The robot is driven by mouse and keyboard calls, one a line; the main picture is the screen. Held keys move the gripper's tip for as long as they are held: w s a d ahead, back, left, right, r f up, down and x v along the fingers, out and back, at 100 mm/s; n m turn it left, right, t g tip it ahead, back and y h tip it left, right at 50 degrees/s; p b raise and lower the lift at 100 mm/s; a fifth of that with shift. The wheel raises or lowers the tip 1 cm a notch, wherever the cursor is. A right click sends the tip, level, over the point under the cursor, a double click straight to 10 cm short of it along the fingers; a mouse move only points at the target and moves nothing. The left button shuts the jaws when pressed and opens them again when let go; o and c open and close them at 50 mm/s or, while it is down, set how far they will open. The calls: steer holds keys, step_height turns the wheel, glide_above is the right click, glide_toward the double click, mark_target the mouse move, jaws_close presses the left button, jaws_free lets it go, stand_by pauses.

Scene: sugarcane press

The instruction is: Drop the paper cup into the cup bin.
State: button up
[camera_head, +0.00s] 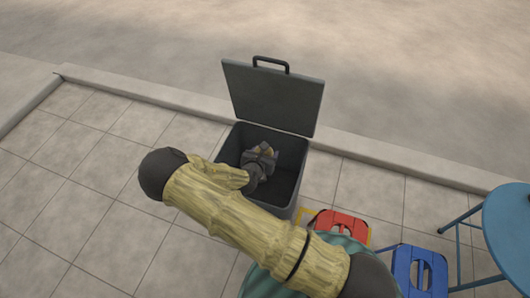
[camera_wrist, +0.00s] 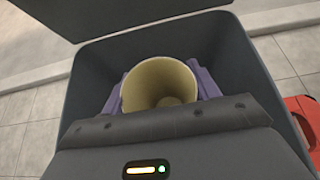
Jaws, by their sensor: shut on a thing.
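The paper cup (camera_wrist: 158,84) shows in the wrist view with its round open mouth facing the camera and its pale inside visible. My gripper (camera_wrist: 160,92) is shut on it, with a purple-grey finger on either side. The bin's dark walls (camera_wrist: 85,75) surround the cup in the wrist view.
A red stool (camera_head: 338,222) stands just right of the bin, and a blue stool (camera_head: 420,262) is nearer the front. A round blue table (camera_head: 510,225) is at the right edge. A low kerb (camera_head: 400,173) runs behind the bin. The paving left is clear.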

steer(key=o, duration=1)
steer(key=shift+o, duration=0.2)
steer(key=shift+a, duration=0.1)
steer(key=p+v, duration=0.2)
steer(key=v, duration=1.5)
steer(key=shift+s, duration=0.25)
